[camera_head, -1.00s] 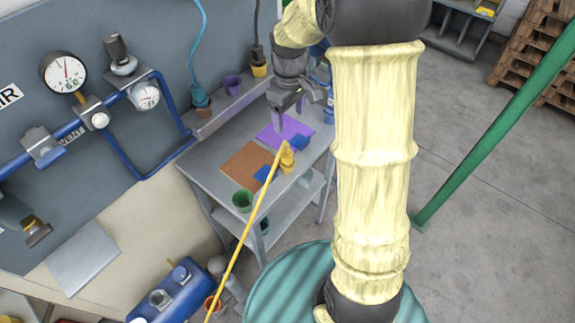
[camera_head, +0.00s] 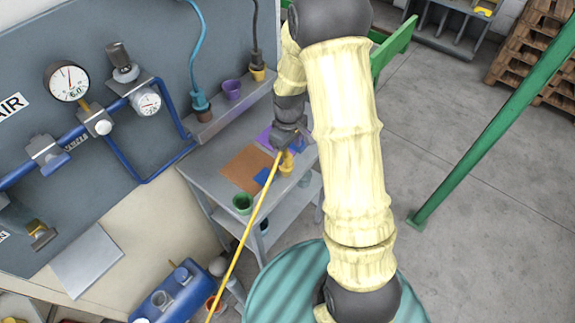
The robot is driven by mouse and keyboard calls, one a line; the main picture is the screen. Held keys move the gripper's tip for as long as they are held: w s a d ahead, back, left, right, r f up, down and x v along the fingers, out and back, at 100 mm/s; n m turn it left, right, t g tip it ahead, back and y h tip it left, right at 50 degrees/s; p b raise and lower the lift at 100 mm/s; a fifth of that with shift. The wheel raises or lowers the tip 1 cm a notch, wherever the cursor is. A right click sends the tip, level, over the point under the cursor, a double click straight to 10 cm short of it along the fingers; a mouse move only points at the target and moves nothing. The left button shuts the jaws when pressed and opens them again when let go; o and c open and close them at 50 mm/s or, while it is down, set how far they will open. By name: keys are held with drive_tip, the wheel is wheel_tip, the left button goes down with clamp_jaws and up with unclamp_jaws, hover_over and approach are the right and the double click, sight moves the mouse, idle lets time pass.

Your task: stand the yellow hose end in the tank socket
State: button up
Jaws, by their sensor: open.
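The yellow hose end (camera_head: 286,163) is on the small grey table, beside a blue piece (camera_head: 263,176). The yellow hose (camera_head: 237,252) runs from it down to the lower left. My gripper (camera_head: 289,149) is open, pointing down close above the hose end and partly covering it; I cannot tell whether its fingers are around it. A blue tank (camera_head: 158,309) lies at the lower left with fittings on top; I cannot tell which is the socket.
Blue pipes with gauges (camera_head: 68,82) line the wall. A green post (camera_head: 480,130) stands right.

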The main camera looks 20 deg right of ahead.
sight(287, 157)
drive_tip(key=shift+w+a+f, duration=0.1)
drive_tip(key=shift+f, duration=0.1)
drive_tip(key=shift+s, duration=0.2)
drive_tip(key=f, duration=0.1)
drive_tip(key=f+p, duration=0.1)
drive_tip(key=f, duration=0.2)
drive_tip(key=shift+s+a+p, duration=0.2)
drive_tip(key=shift+a+p, duration=0.1)
drive_tip(key=shift+p, duration=0.1)
drive_tip(key=shift+w+f, duration=0.1)
drive_tip(key=shift+f, duration=0.5)
drive_tip(key=c, duration=1.2)
